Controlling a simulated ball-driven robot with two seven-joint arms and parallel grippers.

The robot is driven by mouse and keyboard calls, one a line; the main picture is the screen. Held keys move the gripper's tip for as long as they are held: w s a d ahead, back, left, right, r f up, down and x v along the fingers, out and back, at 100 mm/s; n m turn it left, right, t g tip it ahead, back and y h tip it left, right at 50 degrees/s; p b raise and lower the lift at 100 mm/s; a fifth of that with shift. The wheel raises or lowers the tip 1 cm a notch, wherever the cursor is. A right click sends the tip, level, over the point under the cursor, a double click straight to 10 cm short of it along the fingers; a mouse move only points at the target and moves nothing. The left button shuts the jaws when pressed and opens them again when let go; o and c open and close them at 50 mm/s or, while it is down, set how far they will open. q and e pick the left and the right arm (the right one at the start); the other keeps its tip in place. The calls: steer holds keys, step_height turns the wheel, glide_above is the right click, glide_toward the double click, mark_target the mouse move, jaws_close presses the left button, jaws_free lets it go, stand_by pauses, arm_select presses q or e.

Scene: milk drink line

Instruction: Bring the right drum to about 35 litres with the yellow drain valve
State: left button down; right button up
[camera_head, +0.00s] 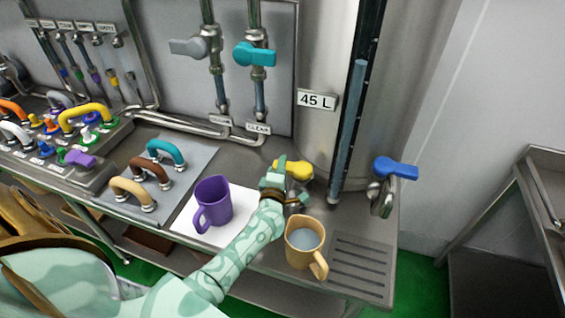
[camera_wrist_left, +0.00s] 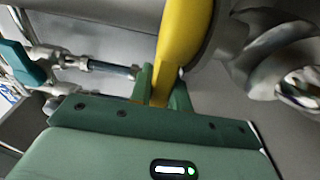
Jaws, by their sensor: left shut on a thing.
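The right drum (camera_head: 400,60) is a tall steel cylinder at the back right with a "45 L" label (camera_head: 316,100) and an upright bluish sight tube (camera_head: 348,130) on its front. The yellow drain valve handle (camera_head: 298,170) sits low at the drum's left side. My left gripper (camera_head: 281,172) is shut on this handle. In the left wrist view the yellow handle (camera_wrist_left: 183,45) stands between the green fingers (camera_wrist_left: 163,88). The liquid level in the tube is hard to read. My right gripper is in neither view.
A tan jug (camera_head: 304,243) with pale liquid stands by a drain grate (camera_head: 362,265), close to my left forearm. A purple jug (camera_head: 213,203) stands on a white mat. A blue valve (camera_head: 395,168) is at the right. Teal and grey valves are on the wall pipes.

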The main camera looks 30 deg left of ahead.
arm_select(q)
steer(key=c, duration=1.3)
jaws_free()
steer(key=p+v, duration=0.1)
steer(key=v, duration=1.5)
steer(key=shift+s, duration=0.15)
